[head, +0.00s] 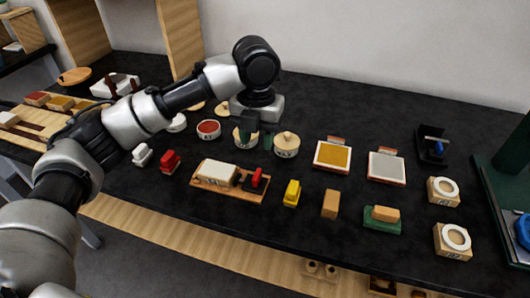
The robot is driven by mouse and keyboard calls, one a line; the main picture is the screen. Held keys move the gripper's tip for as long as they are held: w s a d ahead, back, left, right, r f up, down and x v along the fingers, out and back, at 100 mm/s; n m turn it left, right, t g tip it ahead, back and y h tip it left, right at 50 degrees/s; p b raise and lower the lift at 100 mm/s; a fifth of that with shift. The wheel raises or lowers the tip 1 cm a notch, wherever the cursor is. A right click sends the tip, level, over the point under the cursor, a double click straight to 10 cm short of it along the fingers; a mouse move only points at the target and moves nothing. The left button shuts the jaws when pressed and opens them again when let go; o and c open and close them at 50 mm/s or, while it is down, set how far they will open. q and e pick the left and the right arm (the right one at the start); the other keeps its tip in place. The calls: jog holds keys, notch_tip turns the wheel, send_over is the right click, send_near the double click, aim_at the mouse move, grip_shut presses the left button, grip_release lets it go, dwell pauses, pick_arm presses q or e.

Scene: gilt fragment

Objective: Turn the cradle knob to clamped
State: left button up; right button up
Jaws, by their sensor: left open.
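A small black stand with a blue part (438,147) is at the back right of the table; it may be the cradle, but the setting of any knob on it is too small to read. A dark green fixture (500,185) stands at the right edge, cut off by the frame, with a blue round part (523,229) low on it. I cannot tell which blue part is the cradle knob. My left gripper (255,138) points down over the jars in the middle, open and apart from both blue parts. My right gripper is not in view.
Jars, including a red-filled one (208,129) and a lidded one (286,145), surround my left gripper. A wooden tray (230,192), a yellow pad (333,155), a grey pad (386,167) and two ringed blocks (443,191) (453,241) lie to the front and right.

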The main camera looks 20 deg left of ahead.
aim_at(257, 174)
pick_arm(q)
jog(key=f, duration=0.1)
jog(key=s+f, duration=0.1)
jog(key=f, duration=0.1)
jog(key=shift+s+f, duration=0.25)
jog(key=f, duration=0.3)
jog(key=shift+w+a+f, duration=0.1)
jog(key=shift+w+f, duration=0.1)
jog(key=shift+w, duration=0.05)
notch_tip(257, 174, down, 2)
jog(key=shift+f, duration=0.45)
jog(key=c, duration=0.5)
grip_shut()
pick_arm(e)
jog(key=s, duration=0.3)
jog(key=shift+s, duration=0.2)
